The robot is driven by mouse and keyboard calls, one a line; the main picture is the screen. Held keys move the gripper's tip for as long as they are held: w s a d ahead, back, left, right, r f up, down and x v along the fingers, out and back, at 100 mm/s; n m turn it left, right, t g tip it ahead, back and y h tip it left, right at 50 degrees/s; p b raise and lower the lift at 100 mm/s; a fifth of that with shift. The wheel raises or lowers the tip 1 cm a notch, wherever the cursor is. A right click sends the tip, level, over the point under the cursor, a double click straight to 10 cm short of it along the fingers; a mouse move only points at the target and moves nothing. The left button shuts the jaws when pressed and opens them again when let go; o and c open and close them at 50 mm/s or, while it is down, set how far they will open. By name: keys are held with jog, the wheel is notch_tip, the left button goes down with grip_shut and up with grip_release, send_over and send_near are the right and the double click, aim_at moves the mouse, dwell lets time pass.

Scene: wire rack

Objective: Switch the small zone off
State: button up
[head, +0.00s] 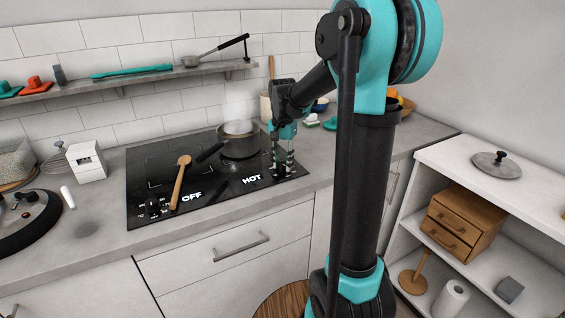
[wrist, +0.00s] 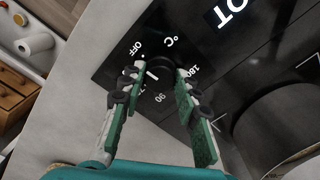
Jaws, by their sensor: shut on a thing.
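My gripper (head: 283,171) is at the front right corner of the black hob (head: 218,191), pointing down. In the wrist view its two fingers (wrist: 160,72) are shut on a dark round knob (wrist: 160,66), one on each side. The dial around the knob has white marks: OFF at upper left, °C above, 180 at right and 90 below. A short white line shows at the knob's lower left, not at OFF. The label HOT (head: 252,180) is lit left of my gripper; OFF (head: 191,196) is lit farther left. In the head view my fingers hide the knob.
A steaming dark pot (head: 240,146) stands at the hob's back right, its handle pointing left. A wooden spoon (head: 180,182) lies on the left part. A shelf unit (head: 500,225) stands at right.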

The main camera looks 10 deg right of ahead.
aim_at(283, 164)
jog(key=shift+m, duration=0.6)
jog(key=o, duration=1.2)
jog(key=shift+c, duration=0.2)
jog(key=shift+r, duration=0.1)
notch_tip(283, 164, up, 12)
